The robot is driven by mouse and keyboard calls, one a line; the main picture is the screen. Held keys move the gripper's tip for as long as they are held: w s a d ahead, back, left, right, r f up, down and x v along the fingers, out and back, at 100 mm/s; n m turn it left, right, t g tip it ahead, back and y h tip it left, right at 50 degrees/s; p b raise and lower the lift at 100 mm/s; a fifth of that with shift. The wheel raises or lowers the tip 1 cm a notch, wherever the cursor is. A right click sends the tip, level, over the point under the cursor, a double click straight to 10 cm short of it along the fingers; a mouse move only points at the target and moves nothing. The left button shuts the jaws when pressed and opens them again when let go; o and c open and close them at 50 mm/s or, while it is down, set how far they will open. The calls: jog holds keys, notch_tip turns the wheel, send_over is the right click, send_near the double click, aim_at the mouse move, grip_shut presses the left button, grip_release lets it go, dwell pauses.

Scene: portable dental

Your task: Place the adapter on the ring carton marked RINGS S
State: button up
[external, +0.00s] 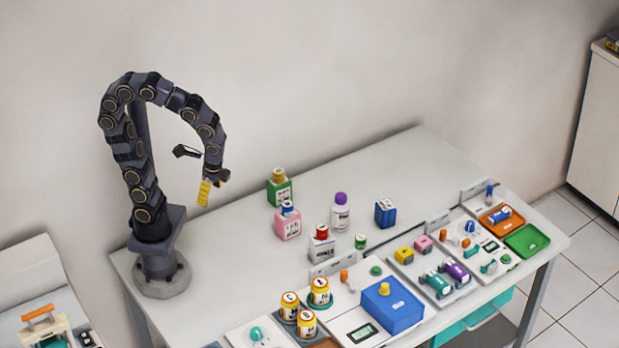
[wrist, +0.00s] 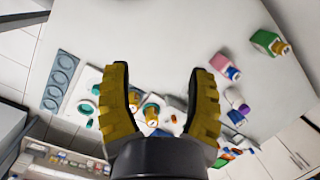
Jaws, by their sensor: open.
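My gripper (external: 194,173) is open and empty, high above the left part of the table. Its two yellow-padded fingers stand wide apart in the wrist view (wrist: 160,70). No label reading RINGS S is legible, so I cannot tell which thing is the ring carton or which is the adapter. Small fittings stand on the right-hand trays: a teal one (external: 437,284), a purple one (external: 456,273), a yellow one (external: 404,255) and a pink one (external: 422,244). A blue box (external: 400,311) with a yellow knob on top sits near the front. My gripper is well apart from all these.
Green (external: 279,190), pink (external: 288,226) and white red-capped (external: 321,246) bottles stand mid-table, with a purple-capped bottle (external: 340,214) and a blue box-like item (external: 385,213). Several yellow jars (external: 306,323) stand in front. Orange (external: 499,219) and green (external: 527,241) trays lie right. The back is clear.

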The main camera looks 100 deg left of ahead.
jog(key=s+d+r+n+h, duration=0.1)
jog(key=s+d+n, duration=0.1)
jog(key=s+d, duration=0.2)
jog(key=shift+s+n+t+h, duration=0.3)
jog(key=shift+s+n+h, duration=0.05)
jog(key=shift+n+h, duration=0.05)
